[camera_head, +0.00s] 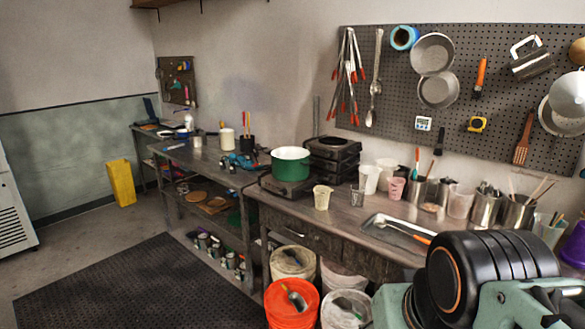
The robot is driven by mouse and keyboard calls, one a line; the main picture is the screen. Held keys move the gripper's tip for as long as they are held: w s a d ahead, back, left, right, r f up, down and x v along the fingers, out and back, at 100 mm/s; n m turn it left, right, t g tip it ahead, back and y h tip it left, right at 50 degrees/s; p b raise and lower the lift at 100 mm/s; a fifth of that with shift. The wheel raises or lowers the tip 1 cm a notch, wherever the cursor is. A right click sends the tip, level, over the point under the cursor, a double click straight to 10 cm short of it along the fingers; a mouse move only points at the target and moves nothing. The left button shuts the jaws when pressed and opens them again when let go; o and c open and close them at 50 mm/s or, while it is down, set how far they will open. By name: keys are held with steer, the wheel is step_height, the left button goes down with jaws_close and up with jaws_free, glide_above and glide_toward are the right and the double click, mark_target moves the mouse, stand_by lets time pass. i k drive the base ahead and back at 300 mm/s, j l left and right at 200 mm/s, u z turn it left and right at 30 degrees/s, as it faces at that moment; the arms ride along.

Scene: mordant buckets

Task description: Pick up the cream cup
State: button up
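A cream cup (322,197) stands upright near the front edge of the workbench (300,219), in front of the black burner stack. A small clear cup (357,197) stands just to its right with a gap. A taller cream container (227,141) stands on the farther bench at the left. My gripper's fingers do not show; only black and mint-green parts of my arm fill the lower right corner, well apart from the cream cup.
A green pot (290,165) sits behind and left of the cup. A white cup (369,180) and a pink cup (396,189) stand to the right. A metal tray (378,229) lies nearer. Buckets, one orange (291,308), stand below. A dark mat (130,285) covers open floor.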

mark_target(322, 199)
steer(key=i+j, duration=0.2)
steer(key=i, duration=0.4)
steer(key=i+j+u, duration=0.15)
steer(key=i, duration=0.5)
